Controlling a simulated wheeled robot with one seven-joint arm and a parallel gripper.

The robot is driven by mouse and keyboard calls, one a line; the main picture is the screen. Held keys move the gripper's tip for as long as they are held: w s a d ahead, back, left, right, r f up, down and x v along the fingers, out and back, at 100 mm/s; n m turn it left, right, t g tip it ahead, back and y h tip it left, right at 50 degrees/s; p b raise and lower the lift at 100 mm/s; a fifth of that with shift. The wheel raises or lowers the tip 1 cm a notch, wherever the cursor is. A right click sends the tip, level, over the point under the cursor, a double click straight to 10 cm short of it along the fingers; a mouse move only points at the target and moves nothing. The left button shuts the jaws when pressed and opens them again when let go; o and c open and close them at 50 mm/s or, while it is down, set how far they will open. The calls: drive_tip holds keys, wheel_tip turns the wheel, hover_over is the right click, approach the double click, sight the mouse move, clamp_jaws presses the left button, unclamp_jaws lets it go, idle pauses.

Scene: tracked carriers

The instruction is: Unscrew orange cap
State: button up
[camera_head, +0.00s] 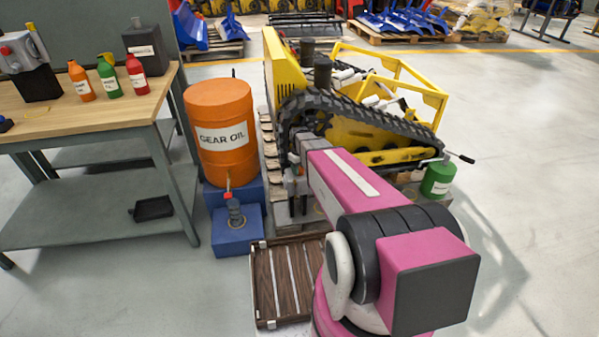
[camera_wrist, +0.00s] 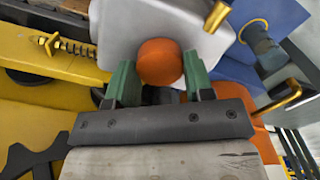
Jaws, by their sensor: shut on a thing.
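The orange cap (camera_wrist: 160,62) is round and sits between the two green fingers of my gripper (camera_wrist: 159,74) in the wrist view. The fingers are shut on its sides. The cap lies against a pale grey housing (camera_wrist: 150,25) of the yellow tracked carrier (camera_head: 375,132); whether its thread is still engaged cannot be told. In the head view my arm reaches to the carrier's near end, beside the black track, and the cap is hidden there.
An orange gear oil drum (camera_head: 220,120) stands on a blue base (camera_head: 237,236) left of the carrier. A workbench (camera_head: 60,122) with bottles is further left. A green can (camera_head: 437,180) stands at the carrier's right. The floor at right is clear.

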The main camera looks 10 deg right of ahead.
drive_tip(key=n, duration=0.4)
drive_tip(key=shift+n, duration=0.3)
drive_tip(key=o, duration=0.8)
drive_tip(key=shift+o, duration=0.2)
